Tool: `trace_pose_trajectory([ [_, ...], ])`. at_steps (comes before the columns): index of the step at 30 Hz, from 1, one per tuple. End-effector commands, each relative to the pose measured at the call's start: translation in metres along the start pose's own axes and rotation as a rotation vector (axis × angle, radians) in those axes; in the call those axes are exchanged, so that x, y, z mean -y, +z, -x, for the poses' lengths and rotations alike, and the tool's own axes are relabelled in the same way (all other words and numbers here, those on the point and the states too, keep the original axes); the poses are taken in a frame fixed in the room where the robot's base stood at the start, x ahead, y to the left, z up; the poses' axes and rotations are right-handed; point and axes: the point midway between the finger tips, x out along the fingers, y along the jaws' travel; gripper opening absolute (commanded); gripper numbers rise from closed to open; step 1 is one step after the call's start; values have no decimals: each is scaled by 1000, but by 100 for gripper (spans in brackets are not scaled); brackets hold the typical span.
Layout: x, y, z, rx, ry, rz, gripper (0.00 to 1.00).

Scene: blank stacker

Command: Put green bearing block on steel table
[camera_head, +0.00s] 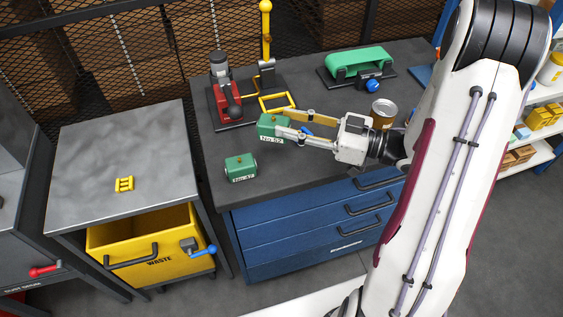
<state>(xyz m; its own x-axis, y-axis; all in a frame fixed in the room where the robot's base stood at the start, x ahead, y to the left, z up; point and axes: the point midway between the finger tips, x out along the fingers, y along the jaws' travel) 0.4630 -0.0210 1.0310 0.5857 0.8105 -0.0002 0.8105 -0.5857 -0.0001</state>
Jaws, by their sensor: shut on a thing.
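My gripper (296,124) reaches in from the right over the dark workbench and is shut on a green bearing block (271,126) labelled "No 52". One yellow-edged finger is behind the block and one pale finger is in front. I cannot tell whether the held block touches the bench. A second green bearing block (240,167), labelled "No 47", sits near the bench's front left edge. The steel table (150,150), with a grey top, stands to the left of the bench. A small yellow part (124,184) lies on it.
The dark bench (290,180) holds a red device (226,98), a yellow-handled press (266,60), a green fixture with a blue knob (358,66) and a can (383,113). A yellow waste bin (150,248) is under the steel table. Most of the steel tabletop is clear.

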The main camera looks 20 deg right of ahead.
Motion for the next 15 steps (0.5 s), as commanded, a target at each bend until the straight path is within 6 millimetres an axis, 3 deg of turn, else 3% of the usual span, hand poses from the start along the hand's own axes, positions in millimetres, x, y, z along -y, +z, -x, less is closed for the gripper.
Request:
trace_pose_trajectory([
  [8, 0, 6, 0, -3, 1, -1, 0],
  [15, 0, 26, 0, -3, 1, -3, 0],
])
